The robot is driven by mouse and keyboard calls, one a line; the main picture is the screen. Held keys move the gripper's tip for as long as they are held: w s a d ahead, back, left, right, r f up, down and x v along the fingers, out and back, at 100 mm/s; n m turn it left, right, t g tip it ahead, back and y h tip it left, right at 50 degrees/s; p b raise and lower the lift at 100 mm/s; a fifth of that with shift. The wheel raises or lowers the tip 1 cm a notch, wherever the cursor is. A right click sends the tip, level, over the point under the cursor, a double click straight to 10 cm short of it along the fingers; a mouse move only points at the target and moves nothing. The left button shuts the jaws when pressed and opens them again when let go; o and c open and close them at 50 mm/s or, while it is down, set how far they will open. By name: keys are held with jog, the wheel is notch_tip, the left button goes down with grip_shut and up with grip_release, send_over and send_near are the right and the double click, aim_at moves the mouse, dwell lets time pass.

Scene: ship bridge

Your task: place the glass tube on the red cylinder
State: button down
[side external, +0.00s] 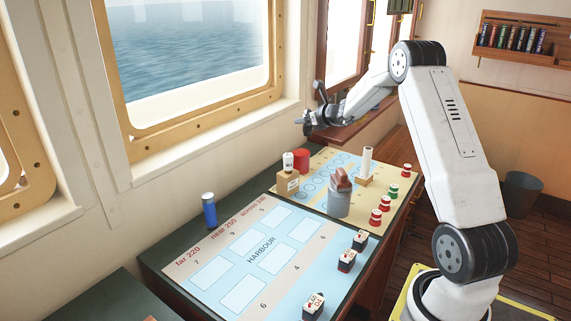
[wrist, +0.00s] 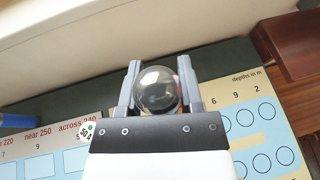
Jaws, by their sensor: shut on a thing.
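My gripper (side external: 312,124) is raised above the far part of the chart board, near the window wall. In the wrist view my gripper (wrist: 158,84) has its two fingers shut on the glass tube (wrist: 156,88), a clear tube with a rounded end facing the camera. The tube is hard to make out in the side view. The red cylinder (side external: 301,160) stands upright on the board's far edge, below my gripper and apart from it. In the wrist view a sliver of red shows beside the tube, mostly hidden.
A wooden block (side external: 288,184) with a white-topped piece stands left of the red cylinder. A grey cylinder (side external: 338,203) bears a brownish-red block. A white upright tube (side external: 367,161) stands to the right. A blue cylinder (side external: 209,209) stands on the dark counter at left.

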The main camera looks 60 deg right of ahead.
jog(key=shift+w+d+f, duration=0.3)
jog(key=shift+w+f, duration=0.2)
jog(key=shift+f, duration=0.2)
jog(key=shift+w+d+f, duration=0.3)
jog(key=shift+w+f, duration=0.25)
jog(key=shift+f, duration=0.2)
jog(key=shift+w+d+f, duration=0.3)
jog(key=shift+w+f, duration=0.2)
jog(key=shift+f, duration=0.2)
jog(key=shift+w+d+f, duration=0.15)
jog(key=shift+w+f, duration=0.05)
jog(key=shift+f, duration=1.65)
jog(key=shift+f, duration=0.15)
jog(key=shift+c, duration=1.2)
grip_release()
